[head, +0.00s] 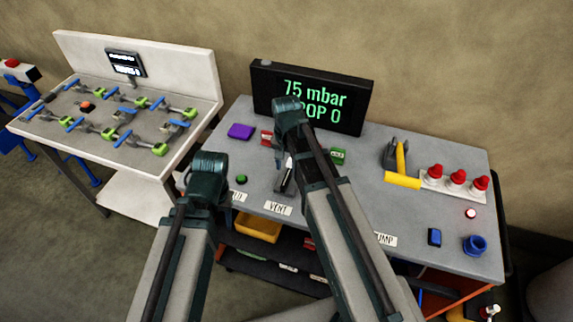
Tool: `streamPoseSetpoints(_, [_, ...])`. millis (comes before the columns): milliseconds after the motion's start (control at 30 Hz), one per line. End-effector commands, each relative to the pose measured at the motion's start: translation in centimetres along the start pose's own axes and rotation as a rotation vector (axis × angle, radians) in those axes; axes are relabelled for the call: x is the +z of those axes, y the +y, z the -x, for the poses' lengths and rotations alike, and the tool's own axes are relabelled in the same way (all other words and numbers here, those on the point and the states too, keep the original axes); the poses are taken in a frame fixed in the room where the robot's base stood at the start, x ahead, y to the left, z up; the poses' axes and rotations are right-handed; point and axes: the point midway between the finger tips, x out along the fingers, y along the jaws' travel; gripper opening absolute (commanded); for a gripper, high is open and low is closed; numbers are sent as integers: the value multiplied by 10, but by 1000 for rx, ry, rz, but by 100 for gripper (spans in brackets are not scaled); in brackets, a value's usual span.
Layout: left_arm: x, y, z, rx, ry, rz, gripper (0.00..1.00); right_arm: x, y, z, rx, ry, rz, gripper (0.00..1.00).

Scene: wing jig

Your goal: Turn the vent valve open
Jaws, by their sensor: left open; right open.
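The white VENT label (278,208) lies on the front of the grey bench top. The vent valve itself I cannot make out clearly; my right arm and gripper cover the spot just behind the label. My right gripper (286,181) points down there, open, close above the bench; whether it touches the valve cannot be told. My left arm reaches up at the bench's left front corner, and its gripper is hidden behind the arm. A black display (311,95) at the back reads 75 mbar, with a partly covered line ending in OP 0.
On the bench top (365,210) are a purple block (241,131), a green button (241,179), a green piece (337,155), a yellow-handled tool (402,176), red-capped white pieces (457,178) and a blue cup (474,245). A white clamp table (62,136) stands left.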

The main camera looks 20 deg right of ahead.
Motion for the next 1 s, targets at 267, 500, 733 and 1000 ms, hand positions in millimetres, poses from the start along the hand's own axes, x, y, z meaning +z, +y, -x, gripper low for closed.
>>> streamPoseSetpoints(267, [3, -5, 50, 1, 0, 6, 50, 0, 0, 50, 0, 0, 0, 49])
streamPoseSetpoints(500, [4, -6, 70, 2, 0, 12, 50, 0, 0, 71, 0, 0, 1, 49])
streamPoseSetpoints(733, [4, -6, 70, 2, 0, 12, 50, 0, 0, 71, 0, 0, 1, 49])
streamPoseSetpoints(1000, [4, -6, 70, 2, 0, 12, 50, 0, 0, 71, 0, 0, 1, 49])
